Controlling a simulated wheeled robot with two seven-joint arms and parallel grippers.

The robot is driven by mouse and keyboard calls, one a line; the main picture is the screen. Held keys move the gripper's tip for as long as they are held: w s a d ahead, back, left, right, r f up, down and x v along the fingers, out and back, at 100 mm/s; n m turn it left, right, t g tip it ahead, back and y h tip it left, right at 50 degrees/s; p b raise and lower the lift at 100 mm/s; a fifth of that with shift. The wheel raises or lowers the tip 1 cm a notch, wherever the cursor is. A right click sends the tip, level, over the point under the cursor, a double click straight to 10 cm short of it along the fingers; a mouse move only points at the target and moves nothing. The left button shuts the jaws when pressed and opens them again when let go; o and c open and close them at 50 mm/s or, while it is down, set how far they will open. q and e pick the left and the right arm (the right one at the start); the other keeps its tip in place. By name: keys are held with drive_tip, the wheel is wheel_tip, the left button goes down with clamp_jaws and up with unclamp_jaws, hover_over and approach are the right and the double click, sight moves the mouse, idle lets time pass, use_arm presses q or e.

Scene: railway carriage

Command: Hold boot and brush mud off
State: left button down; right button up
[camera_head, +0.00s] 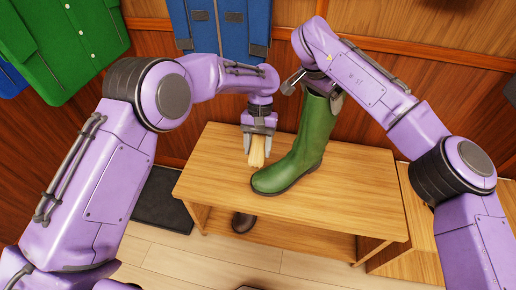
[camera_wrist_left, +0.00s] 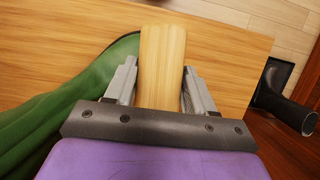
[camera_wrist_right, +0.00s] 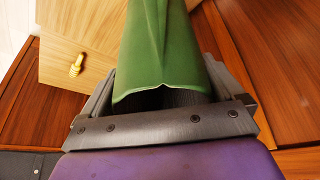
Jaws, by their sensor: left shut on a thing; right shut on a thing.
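A green boot (camera_head: 301,145) stands upright on the wooden bench (camera_head: 350,192), toe toward the lower left. My right gripper (camera_head: 318,88) is shut on the top of its shaft; the right wrist view shows the shaft (camera_wrist_right: 163,45) between the fingers. My left gripper (camera_head: 257,143) is shut on a pale wooden brush (camera_head: 257,155), just left of the boot and above the bench. The brush also shows in the left wrist view (camera_wrist_left: 163,65) between the fingers, near the boot (camera_wrist_left: 90,95). Its bristles cannot be made out. I cannot make out mud on the boot.
A dark boot (camera_head: 243,222) is below the bench's front edge; a black boot shows in the left wrist view (camera_wrist_left: 285,100). A dark mat (camera_head: 163,200) lies left of the bench. Green (camera_head: 62,45) and blue (camera_head: 222,35) clothes hang behind.

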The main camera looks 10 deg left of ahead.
use_arm(q)
drive_tip(key=shift+f, duration=0.1)
drive_tip(key=shift+w+f+g+h, duration=0.1)
drive_tip(key=shift+f+g+h, duration=0.35)
drive_tip(key=shift+f, duration=1.3)
drive_tip(key=shift+w+f+g+h, duration=0.1)
drive_tip(key=shift+f+g+h, duration=0.35)
drive_tip(key=shift+f, duration=1.3)
drive_tip(key=shift+f, duration=1.2)
drive_tip(key=shift+s+d, duration=1.6)
drive_tip(key=shift+s, duration=0.1)
drive_tip(key=shift+w+a+r, duration=0.2)
drive_tip(key=shift+w, duration=0.15)
drive_tip(key=shift+w+a, duration=0.85)
drive_tip(key=shift+w, duration=0.3)
drive_tip(key=shift+w+a+r, duration=0.1)
drive_tip(key=shift+w+a, duration=0.05)
drive_tip(key=shift+a, duration=0.3)
drive_tip(key=shift+a+r, duration=0.1)
drive_tip(key=shift+r, duration=2.9)
